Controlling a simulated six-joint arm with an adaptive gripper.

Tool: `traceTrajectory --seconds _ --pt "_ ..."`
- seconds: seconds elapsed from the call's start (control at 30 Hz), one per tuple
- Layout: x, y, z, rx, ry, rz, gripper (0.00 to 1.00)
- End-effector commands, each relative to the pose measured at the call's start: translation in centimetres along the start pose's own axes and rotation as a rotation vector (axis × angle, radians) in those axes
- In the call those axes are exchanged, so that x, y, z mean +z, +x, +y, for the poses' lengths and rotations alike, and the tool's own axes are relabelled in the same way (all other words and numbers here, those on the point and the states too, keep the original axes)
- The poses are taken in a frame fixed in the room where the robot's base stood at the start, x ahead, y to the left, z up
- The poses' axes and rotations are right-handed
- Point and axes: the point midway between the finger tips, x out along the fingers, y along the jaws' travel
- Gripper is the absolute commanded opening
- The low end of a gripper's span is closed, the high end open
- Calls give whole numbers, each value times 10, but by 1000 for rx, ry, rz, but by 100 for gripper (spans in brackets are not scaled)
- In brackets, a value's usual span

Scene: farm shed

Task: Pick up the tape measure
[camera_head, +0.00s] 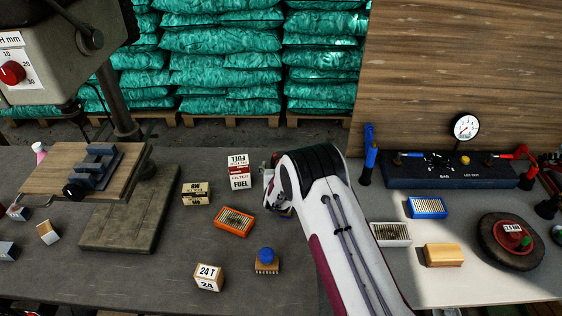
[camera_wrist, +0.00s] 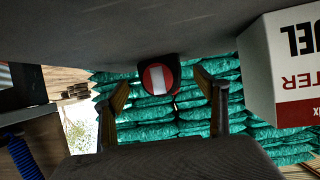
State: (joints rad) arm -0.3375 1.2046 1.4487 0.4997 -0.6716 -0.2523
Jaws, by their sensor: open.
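A dark, rounded item with a red face and a white bar, which looks like the tape measure (camera_wrist: 158,79), rests on the bench top in the wrist view. My gripper (camera_wrist: 163,90) is open, with one finger to each side of it and a gap showing on both sides. I cannot tell whether it lies fully between the fingertips or just beyond them. In the head view my gripper (camera_head: 275,197) is low over the bench, partly hidden by my own arm. The tape measure is not clearly visible there.
A red and white fuel filter box (camera_head: 239,173) stands close left of my gripper; it also shows in the wrist view (camera_wrist: 296,68). An orange box (camera_head: 233,221), a small tan box (camera_head: 196,193), a blue-knobbed brush (camera_head: 266,261) and a 24 T box (camera_head: 208,277) are nearby.

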Motion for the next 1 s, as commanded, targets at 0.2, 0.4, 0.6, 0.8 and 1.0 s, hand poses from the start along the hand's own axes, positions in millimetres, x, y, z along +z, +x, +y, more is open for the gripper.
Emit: traceTrajectory --seconds 0.2,0.4,0.6,0.8,1.0 --pt "-2 16 0 0 1 1 72" --pt "-2 28 0 0 1 0 72" --pt "-2 33 0 -1 1 0 72" --pt "-2 33 0 -1 1 0 72" --pt "-2 33 0 -1 1 0 72"
